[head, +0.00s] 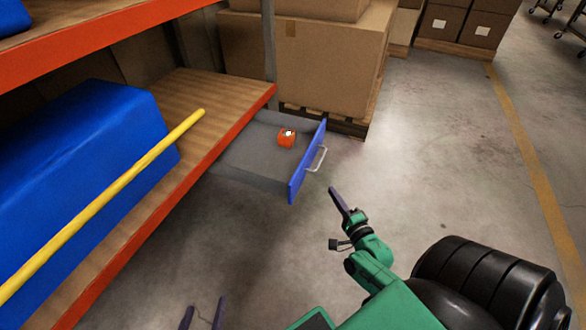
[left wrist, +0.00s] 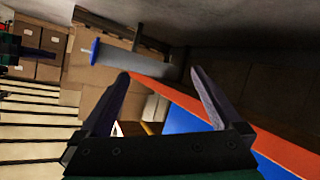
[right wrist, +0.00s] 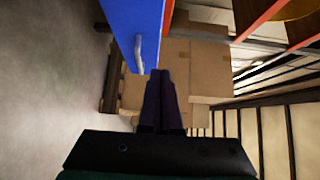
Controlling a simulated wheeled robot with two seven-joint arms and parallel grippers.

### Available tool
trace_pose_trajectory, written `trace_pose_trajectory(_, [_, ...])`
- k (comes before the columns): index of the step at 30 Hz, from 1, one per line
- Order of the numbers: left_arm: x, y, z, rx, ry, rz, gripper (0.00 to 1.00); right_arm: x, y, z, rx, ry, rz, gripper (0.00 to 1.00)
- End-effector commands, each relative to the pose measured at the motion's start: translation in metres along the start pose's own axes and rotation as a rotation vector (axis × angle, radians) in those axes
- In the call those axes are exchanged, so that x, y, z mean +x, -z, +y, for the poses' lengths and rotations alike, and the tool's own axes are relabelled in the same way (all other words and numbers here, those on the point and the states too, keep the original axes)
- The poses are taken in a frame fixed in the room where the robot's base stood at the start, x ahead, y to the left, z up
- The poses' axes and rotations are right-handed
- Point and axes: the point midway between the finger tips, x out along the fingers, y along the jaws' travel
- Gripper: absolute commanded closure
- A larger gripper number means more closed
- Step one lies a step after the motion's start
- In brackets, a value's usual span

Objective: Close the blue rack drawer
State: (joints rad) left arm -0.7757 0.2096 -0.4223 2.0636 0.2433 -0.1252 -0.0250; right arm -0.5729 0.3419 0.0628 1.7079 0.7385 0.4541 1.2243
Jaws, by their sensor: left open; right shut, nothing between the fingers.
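The blue rack drawer (head: 307,163) is pulled out from under the orange-edged shelf in the head view. It has a blue front, a pale handle (head: 317,159) and a grey tray (head: 240,165) with a small orange object (head: 287,137) in it. My right gripper (head: 335,195) is shut and empty, just in front of and below the drawer front, apart from it in the head view. In the right wrist view the blue front (right wrist: 135,25) and handle (right wrist: 138,55) are just ahead of the fingertips (right wrist: 159,75). My left gripper (head: 203,312) is open and empty at the bottom edge.
The rack shelf (head: 190,95) holds a large blue box (head: 80,160), with a yellow bar (head: 110,200) along it. Cardboard boxes (head: 320,60) on a pallet stand behind the drawer. The concrete floor to the right (head: 440,150) is clear.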

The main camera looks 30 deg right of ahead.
Motion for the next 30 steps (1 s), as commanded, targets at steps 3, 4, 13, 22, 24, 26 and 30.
trace_pose_trajectory(3, [0.004,-0.009,-0.004,-0.002,0.001,0.01,0.0,0.021,0.0,0.002,-0.001,0.005,0.0,1.0])
trace_pose_trajectory(4, [0.005,-0.011,-0.005,-0.003,0.001,0.013,0.0,0.027,0.0,0.003,-0.001,0.005,0.0,1.0])
trace_pose_trajectory(13, [0.016,-0.035,-0.015,-0.017,0.006,0.05,0.0,0.094,0.0,0.004,-0.001,0.003,0.001,1.0])
trace_pose_trajectory(22, [0.022,-0.019,-0.017,-0.003,0.004,0.115,0.0,0.119,-0.027,0.002,-0.002,-0.002,0.0,1.0])
trace_pose_trajectory(24, [0.025,-0.007,-0.016,0.005,0.001,0.144,0.0,0.12,-0.028,0.001,-0.003,-0.001,0.0,1.0])
trace_pose_trajectory(26, [0.026,-0.002,-0.016,0.007,0.0,0.154,0.0,0.121,-0.029,0.001,-0.004,-0.002,0.0,1.0])
trace_pose_trajectory(30, [0.027,-0.001,-0.016,0.008,-0.001,0.155,0.0,0.12,-0.029,0.001,-0.004,-0.002,-0.001,1.0])
